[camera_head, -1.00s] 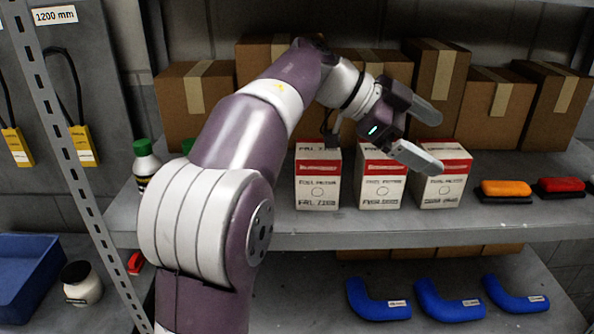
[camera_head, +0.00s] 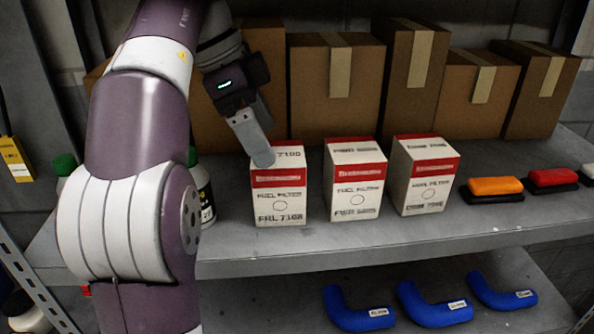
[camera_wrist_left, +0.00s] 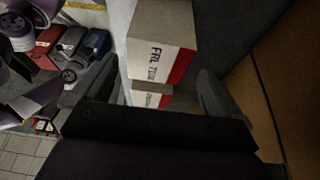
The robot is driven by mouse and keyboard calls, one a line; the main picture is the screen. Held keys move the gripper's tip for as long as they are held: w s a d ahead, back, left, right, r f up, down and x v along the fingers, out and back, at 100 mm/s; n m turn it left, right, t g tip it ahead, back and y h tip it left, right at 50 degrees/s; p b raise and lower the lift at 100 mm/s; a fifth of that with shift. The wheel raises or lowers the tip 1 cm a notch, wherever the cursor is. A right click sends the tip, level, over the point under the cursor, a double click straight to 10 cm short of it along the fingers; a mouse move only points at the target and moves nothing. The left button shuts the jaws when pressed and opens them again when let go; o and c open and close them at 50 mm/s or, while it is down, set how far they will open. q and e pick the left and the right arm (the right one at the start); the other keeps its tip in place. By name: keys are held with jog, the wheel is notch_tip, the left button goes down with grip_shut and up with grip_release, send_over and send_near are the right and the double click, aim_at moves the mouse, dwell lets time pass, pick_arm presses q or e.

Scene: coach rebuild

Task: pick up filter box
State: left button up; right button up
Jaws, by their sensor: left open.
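Three white and red filter boxes stand upright in a row on the grey shelf: the left one (camera_head: 279,193), the middle one (camera_head: 354,186) and the right one (camera_head: 424,181). My left gripper (camera_head: 254,142) is open above the left box, and one finger overlaps its top left edge in the head view. Whether it touches cannot be told. The other finger is hidden in the head view. In the left wrist view a filter box (camera_wrist_left: 162,42) shows ahead between the spread fingers (camera_wrist_left: 150,92), with another (camera_wrist_left: 152,95) below it. My right gripper is not in view.
Cardboard boxes (camera_head: 335,85) stand close behind the filter boxes. A bottle (camera_head: 202,190) stands left of the row. Orange (camera_head: 495,186) and red (camera_head: 553,177) blocks lie to the right. Blue elbow hoses (camera_head: 432,304) lie on the shelf below. The shelf front is clear.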

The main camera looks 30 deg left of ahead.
aim_at(279, 168)
pick_arm(q)
jog(key=shift+w+d+f, duration=0.3)
jog(key=shift+w+f, duration=0.1)
jog(key=f, duration=0.2)
jog(key=s+f+b, duration=0.1)
jog(key=shift+d+f, duration=0.15)
jog(key=shift+d, duration=0.1)
jog(key=x, duration=0.2)
jog(key=shift+w+d+f, duration=0.15)
jog(key=shift+w+f, duration=0.05)
jog(key=shift+f, duration=0.05)
jog(key=shift+w+d+f, duration=0.15)
jog(key=shift+w+d, duration=0.1)
jog(key=shift+w, duration=0.2)
jog(key=shift+s+a, duration=0.25)
jog(key=shift+s, duration=0.15)
jog(key=c, duration=1.1)
jog(key=shift+w, duration=0.15)
jog(key=shift+c, duration=0.2)
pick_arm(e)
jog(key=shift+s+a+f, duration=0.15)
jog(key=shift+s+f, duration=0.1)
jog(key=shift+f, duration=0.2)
pick_arm(q)
jog(key=shift+d, duration=0.1)
